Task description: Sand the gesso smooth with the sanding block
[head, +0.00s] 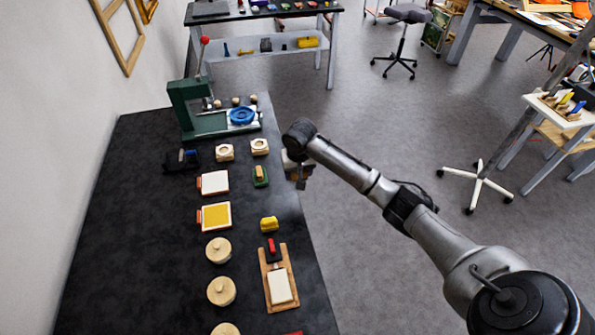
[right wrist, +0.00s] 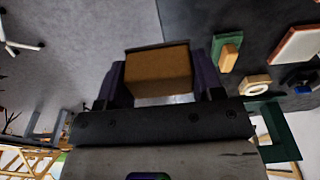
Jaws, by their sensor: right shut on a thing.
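My right gripper (head: 298,183) hangs past the right edge of the dark table, over the grey floor. In the right wrist view its two fingers are shut on a brown block (right wrist: 158,72), which looks like the sanding block. A white panel (head: 283,287), which may be the gessoed piece, lies on a wooden board (head: 268,303) at the near right of the table. It is well apart from my gripper. Another white slab (head: 214,182) with an orange edge lies farther back and also shows in the right wrist view (right wrist: 298,46). My left gripper is not in view.
On the dark table (head: 140,240) stand a green press (head: 186,105), a yellow-topped slab (head: 217,216), round wooden pots (head: 218,250), a yellow block (head: 268,224) and a green holder (head: 261,182) with a tan piece. The table's left side is mostly clear.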

